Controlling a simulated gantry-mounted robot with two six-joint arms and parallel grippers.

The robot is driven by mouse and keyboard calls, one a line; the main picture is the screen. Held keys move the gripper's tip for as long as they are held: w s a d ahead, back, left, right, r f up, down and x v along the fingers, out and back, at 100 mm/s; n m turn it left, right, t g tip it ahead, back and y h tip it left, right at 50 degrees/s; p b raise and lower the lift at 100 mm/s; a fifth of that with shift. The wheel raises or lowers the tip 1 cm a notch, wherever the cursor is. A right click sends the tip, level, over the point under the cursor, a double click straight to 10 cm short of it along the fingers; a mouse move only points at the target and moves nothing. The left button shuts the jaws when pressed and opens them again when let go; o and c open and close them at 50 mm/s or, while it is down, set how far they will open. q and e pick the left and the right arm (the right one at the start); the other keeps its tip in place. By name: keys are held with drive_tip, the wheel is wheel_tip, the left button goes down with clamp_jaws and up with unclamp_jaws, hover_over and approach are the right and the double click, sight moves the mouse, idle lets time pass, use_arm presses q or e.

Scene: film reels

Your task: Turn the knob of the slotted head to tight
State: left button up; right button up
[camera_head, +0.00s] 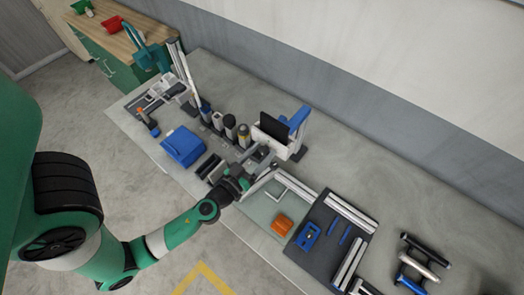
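My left gripper (246,174) reaches over the middle of the workbench from the front, its arm coming in from the left. It is at the near side of a white device with a black panel (273,127) and a blue part (299,118). The fingers are small and partly hidden, so I cannot tell whether they are open or touch anything. I cannot make out which piece is the slotted head, and no knob can be told apart at this size. My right gripper is not in view.
A blue box (183,146) and several dark cylinders stand left of the gripper. An orange block (282,225) lies to the right, beside a dark tray (300,253) with white bars and a blue piece. Handle-like objects (418,262) lie farther right. The grey bench top (390,180) is clear at the back right.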

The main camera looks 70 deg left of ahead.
use_arm(q)
clamp_jaws()
